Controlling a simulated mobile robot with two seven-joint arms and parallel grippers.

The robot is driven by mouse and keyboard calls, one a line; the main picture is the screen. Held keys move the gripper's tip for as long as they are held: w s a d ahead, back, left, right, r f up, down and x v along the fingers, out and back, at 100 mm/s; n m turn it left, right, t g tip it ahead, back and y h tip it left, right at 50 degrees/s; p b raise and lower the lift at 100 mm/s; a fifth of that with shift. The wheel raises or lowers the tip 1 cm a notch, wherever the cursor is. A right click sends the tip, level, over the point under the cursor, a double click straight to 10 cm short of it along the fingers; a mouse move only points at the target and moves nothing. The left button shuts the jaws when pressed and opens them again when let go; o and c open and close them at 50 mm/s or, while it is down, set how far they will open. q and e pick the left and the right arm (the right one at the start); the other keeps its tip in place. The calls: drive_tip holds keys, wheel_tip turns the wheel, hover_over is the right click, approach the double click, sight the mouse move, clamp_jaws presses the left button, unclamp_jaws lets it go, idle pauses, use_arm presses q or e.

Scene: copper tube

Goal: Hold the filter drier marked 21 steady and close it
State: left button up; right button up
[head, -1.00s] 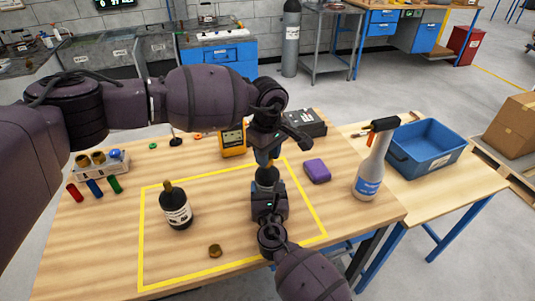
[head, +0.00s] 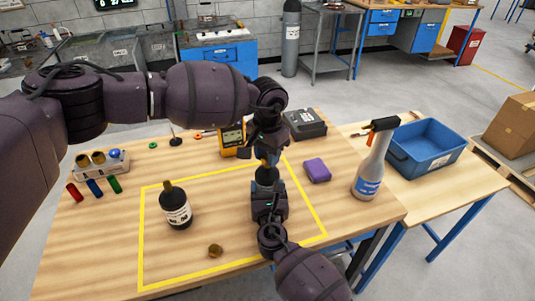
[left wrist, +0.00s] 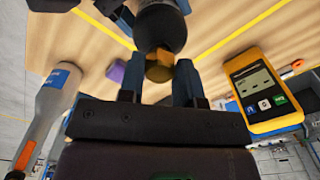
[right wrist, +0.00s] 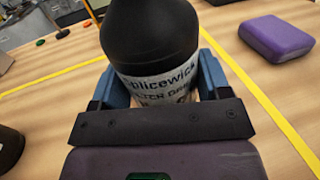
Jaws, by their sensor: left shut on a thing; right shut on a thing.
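A black filter drier (right wrist: 150,35) with a white label stands upright in my right gripper (right wrist: 152,95). The label reads "Splicewick filter drier"; its number is hidden. My right gripper is shut around the body, and the drier also shows in the head view (head: 266,174). My left gripper (left wrist: 157,82) is above it, its fingers shut on a brass hex cap (left wrist: 159,66) at the drier's top. I cannot tell how tightly the cap sits. A second black drier (head: 175,208) stands to the left. A loose brass cap (head: 215,251) lies on the table in front.
Yellow tape (head: 141,240) marks a rectangle on the wooden table. A purple block (head: 317,170), a spray bottle (head: 373,165), a yellow meter (head: 231,138) and a black case (head: 304,124) stand around it. A blue bin (head: 428,148) is at right. Room is free between the driers.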

use_arm(q)
drive_tip(key=shift+m, duration=1.3)
drive_tip(key=o, duration=0.9)
drive_tip(key=shift+r, duration=0.1)
drive_tip(key=shift+r, duration=2.15)
drive_tip(key=shift+c, duration=0.2)
